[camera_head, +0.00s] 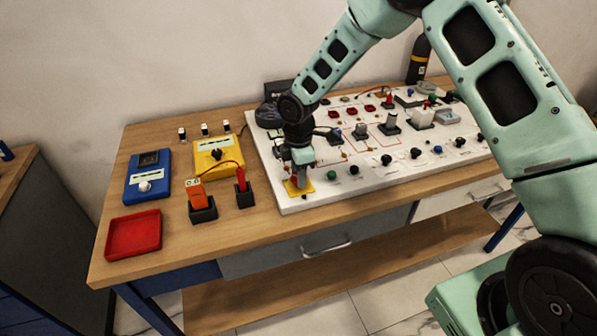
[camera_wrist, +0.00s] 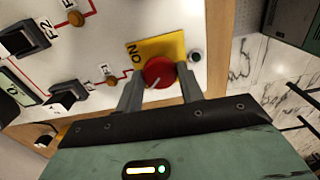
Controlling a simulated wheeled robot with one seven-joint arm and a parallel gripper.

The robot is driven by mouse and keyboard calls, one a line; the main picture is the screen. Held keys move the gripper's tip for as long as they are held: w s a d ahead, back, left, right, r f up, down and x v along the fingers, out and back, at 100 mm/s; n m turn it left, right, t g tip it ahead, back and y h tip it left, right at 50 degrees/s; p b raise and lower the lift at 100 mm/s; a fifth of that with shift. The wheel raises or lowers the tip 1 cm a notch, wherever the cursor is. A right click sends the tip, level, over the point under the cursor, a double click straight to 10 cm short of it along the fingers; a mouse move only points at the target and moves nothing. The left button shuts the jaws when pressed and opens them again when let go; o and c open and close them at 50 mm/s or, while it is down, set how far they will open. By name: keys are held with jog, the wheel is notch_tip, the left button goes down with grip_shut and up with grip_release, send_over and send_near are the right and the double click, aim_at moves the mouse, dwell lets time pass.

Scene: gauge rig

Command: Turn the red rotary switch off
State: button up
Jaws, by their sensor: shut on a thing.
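The red rotary switch (camera_wrist: 158,72) is a round red knob with a white mark, on a yellow plate (camera_wrist: 172,46) with the printed word "ON" at the plate's left. My gripper (camera_wrist: 160,82) has one finger on each side of the knob and is shut on it. In the head view my gripper (camera_head: 300,170) points down over the yellow plate (camera_head: 307,187) at the front left corner of the white panel. The fingers and arm hide most of the knob there. The white mark's exact direction is hard to tell.
The white panel (camera_head: 340,180) carries several knobs, buttons and sockets right of my gripper. Left of it on the wooden table stand orange and red probes in black holders, a yellow meter (camera_head: 218,155), a blue meter (camera_head: 148,175) and a red tray (camera_head: 133,236).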

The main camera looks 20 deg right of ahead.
jog(key=shift+w+r, duration=0.1)
dwell(0.3)
jog(key=o, duration=1)
notch_tip(320, 180, up, 17)
jog(key=b, duration=0.2)
jog(key=shift+r+b, duration=0.2)
jog(key=shift+b, duration=0.2)
jog(key=s+a+r+m, duration=0.15)
jog(key=s+a, duration=0.25)
jog(key=s, duration=0.6)
jog(key=s+a+m, duration=0.3)
jog(key=s+a, duration=0.1)
jog(key=s, duration=0.5)
jog(key=s+m, duration=0.1)
jog(key=s, duration=0.4)
jog(key=s+d+f+m, duration=0.1)
jog(key=s+m, duration=0.1)
jog(key=s, duration=0.3)
jog(key=s+d+m, duration=0.1)
jog(key=s+m, duration=0.1)
jog(key=s, duration=0.3)
jog(key=shift+s+f+m+y, duration=0.25)
jog(key=shift+s+f+y, duration=0.05)
jog(key=shift+s, duration=0.1)
